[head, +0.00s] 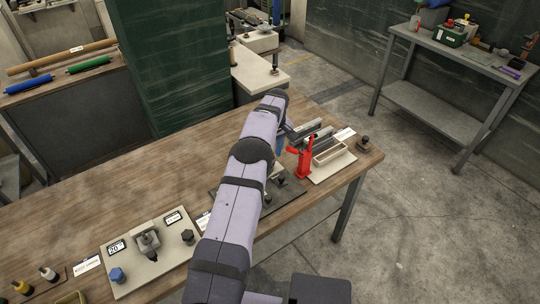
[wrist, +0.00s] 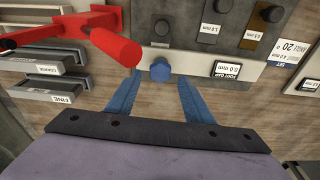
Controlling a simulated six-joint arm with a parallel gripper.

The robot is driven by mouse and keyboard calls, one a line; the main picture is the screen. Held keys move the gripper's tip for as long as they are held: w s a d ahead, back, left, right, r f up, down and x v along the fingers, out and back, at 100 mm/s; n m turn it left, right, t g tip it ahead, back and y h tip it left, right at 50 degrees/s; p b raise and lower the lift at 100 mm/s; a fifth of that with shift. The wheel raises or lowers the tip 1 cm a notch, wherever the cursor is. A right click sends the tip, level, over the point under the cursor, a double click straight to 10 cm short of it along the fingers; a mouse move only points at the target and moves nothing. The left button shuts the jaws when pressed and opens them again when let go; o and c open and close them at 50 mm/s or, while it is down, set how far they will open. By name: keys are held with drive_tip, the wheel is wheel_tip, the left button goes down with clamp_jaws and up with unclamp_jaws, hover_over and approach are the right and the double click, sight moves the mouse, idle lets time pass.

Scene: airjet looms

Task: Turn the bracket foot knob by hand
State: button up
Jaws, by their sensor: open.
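A blue knob (wrist: 160,70) sits on a light grey plate beside a small display (wrist: 228,70) reading FOOT GAP 0.0 mm, printed upside down in the wrist view. My gripper (wrist: 158,84) is open, with one blue finger on each side of the knob's line. The knob shows at the gap between the fingertips; I cannot tell whether they reach around it or stop short. No contact is visible. In the head view a blue finger (head: 281,142) shows beside my arm, and the arm hides this knob.
A red clamp-like fixture (wrist: 85,32) stands close to the left of the fingers; it also shows in the head view (head: 303,160). Another plate with a blue knob (head: 117,275) lies front left. The bench's left middle is clear.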

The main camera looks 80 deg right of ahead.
drive_tip(key=shift+r+p, duration=1.05)
drive_tip(key=shift+r, duration=0.9)
wheel_tip(320, 180, up, 7)
drive_tip(key=b, duration=0.2)
drive_tip(key=shift+s+a+r+b, duration=0.15)
drive_tip(key=shift+s+a+b, duration=0.15)
drive_tip(key=shift+s+a, duration=0.15)
